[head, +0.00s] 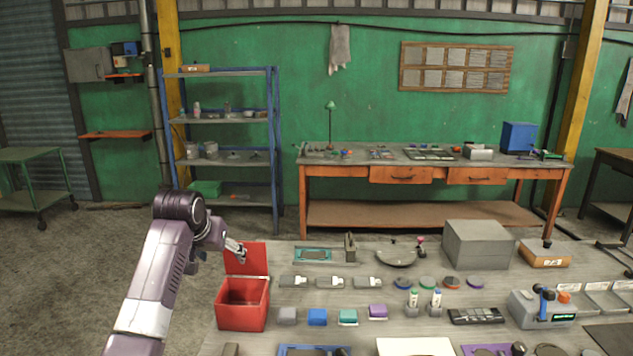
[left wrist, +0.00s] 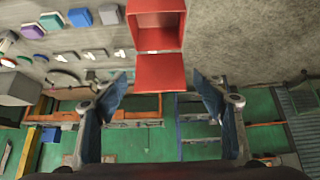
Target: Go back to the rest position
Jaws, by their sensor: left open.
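My left gripper (head: 240,252) is at the left end of the near table, beside the raised lid of the red box (head: 242,305). In the left wrist view my left gripper (left wrist: 160,82) has its two blue fingers wide apart, with nothing between them. The red box (left wrist: 158,20) and its open lid show beyond the fingers there. I cannot tell whether a finger touches the lid. The part of the box interior that shows looks empty. My right gripper is in neither view.
The near table (head: 290,262) holds a row of coloured blocks, including a blue one (head: 317,317), several discs, a grey box (head: 478,243) and a device with a blue-knobbed lever (head: 542,308). A workbench (head: 340,172) and blue shelving (head: 225,120) stand behind. Floor left of the table is clear.

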